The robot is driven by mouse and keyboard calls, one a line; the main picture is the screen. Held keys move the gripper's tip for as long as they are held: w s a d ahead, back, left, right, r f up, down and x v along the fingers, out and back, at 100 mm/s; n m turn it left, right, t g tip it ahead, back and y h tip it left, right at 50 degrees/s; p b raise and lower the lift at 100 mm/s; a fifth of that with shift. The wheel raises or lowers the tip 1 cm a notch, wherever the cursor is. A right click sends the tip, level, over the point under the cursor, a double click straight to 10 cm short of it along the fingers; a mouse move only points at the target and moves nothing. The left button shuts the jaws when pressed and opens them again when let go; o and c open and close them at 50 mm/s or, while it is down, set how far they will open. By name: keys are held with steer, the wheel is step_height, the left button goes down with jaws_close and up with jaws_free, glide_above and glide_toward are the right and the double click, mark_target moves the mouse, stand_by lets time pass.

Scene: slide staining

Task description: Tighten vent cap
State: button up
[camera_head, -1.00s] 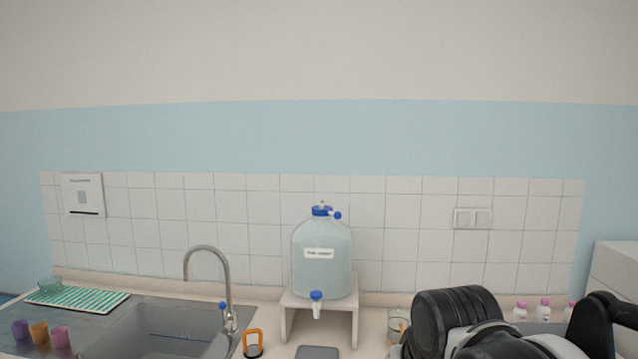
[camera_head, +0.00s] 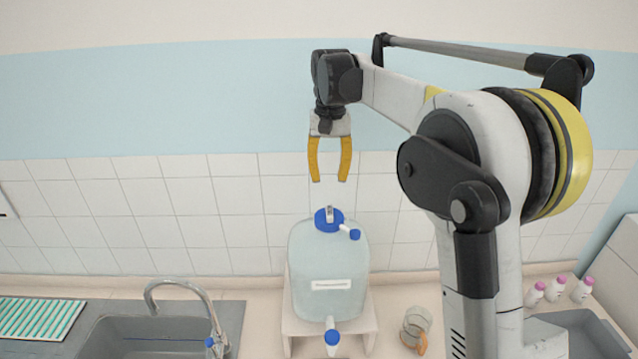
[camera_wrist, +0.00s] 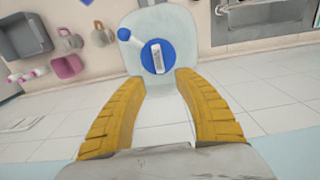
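The clear plastic carboy (camera_head: 328,272) stands on a white stand at the back of the counter. On its top is a blue cap with a small grey-white raised piece (camera_head: 330,214), which I take to be the vent cap. A smaller blue side cap (camera_head: 354,234) sits beside it. My gripper (camera_head: 329,180) has orange-yellow fingers pointing down, open and empty, above the blue cap and apart from it. In the wrist view the raised piece (camera_wrist: 157,56) on the blue cap lies beyond the open fingertips (camera_wrist: 158,82).
The stand (camera_head: 371,325) holds the carboy, with a blue spigot (camera_head: 332,338) at its front. The faucet (camera_head: 185,290) and sink (camera_head: 140,337) are left. The tiled wall (camera_head: 230,205) is behind.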

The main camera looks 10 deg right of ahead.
mark_target(329, 210)
steer(key=shift+s+f, duration=0.3)
steer(key=shift+f, duration=0.2)
steer(key=shift+s+f, duration=0.3)
steer(key=shift+f, duration=0.2)
step_height(329, 210, down, 8)
steer(key=shift+w+p, duration=0.1)
steer(key=shift+p, duration=0.65)
steer(key=shift+w+f, duration=0.1)
steer(key=shift+f, duration=0.15)
steer(key=shift+c, duration=0.4)
jaws_close()
